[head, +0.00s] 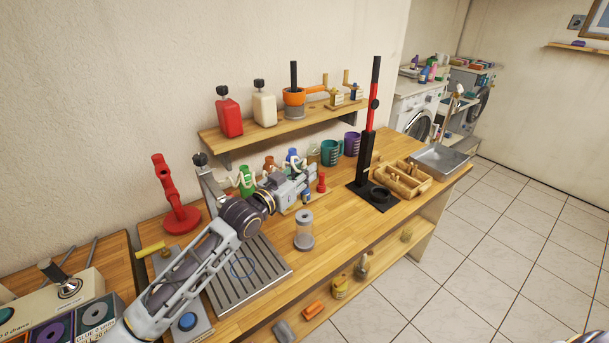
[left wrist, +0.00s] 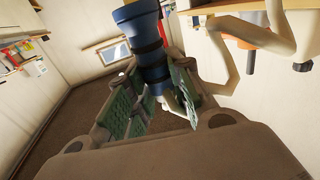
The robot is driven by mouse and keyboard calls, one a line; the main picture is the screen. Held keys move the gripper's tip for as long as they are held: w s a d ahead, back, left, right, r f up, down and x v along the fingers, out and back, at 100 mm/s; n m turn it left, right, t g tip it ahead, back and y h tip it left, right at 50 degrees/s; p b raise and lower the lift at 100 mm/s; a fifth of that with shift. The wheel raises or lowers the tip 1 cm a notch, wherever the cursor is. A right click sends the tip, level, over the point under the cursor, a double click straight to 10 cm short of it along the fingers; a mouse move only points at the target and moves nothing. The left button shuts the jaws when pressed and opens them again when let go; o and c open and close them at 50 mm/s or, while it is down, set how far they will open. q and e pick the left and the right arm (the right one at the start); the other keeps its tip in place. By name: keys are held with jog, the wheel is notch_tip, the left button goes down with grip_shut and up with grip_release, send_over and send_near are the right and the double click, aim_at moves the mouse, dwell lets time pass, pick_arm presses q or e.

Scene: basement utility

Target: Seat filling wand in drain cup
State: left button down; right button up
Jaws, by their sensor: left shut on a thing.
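My left gripper (head: 305,181) reaches over the bench from the left. It is shut on a blue, banded, wand-like thing, seen between its green-padded fingers in the left wrist view (left wrist: 152,45). A white curved hose shows beside it there. In the head view the gripper hides part of this spot; a blue piece (head: 306,196) shows just below the fingers. Green (head: 246,182) and orange (head: 270,163) fittings with white hoses stand behind the arm. A small red piece (head: 321,183) stands right of the fingers. I cannot tell for sure which piece is the drain cup.
A tall red-and-black stand (head: 366,150), wooden caddy (head: 405,181) and metal tray (head: 440,158) are to the right. A wooden shelf (head: 283,128) overhangs behind. The bench front centre is clear.

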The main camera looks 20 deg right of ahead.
aim_at(304, 190)
pick_arm(q)
jog(key=shift+r, duration=0.5)
jog(key=shift+s+a+r, duration=0.1)
jog(key=shift+a+r, duration=0.05)
jog(key=shift+r, duration=0.1)
pick_arm(e)
jog(key=shift+d, duration=0.1)
pick_arm(q)
jog(key=shift+f, duration=0.1)
pick_arm(e)
jog(key=shift+d, duration=0.1)
jog(key=shift+d+r, duration=0.15)
pick_arm(q)
jog(key=shift+f+b, duration=0.55)
jog(key=shift+f, duration=0.6)
jog(key=shift+f+b, duration=0.7)
jog(key=shift+f, duration=0.55)
pick_arm(e)
jog(key=shift+a+f, duration=0.15)
jog(key=shift+f, duration=0.55)
jog(key=shift+a+f, duration=0.1)
jog(key=shift+f, duration=0.55)
jog(key=shift+d+r, duration=0.15)
jog(key=shift+d, duration=0.1)
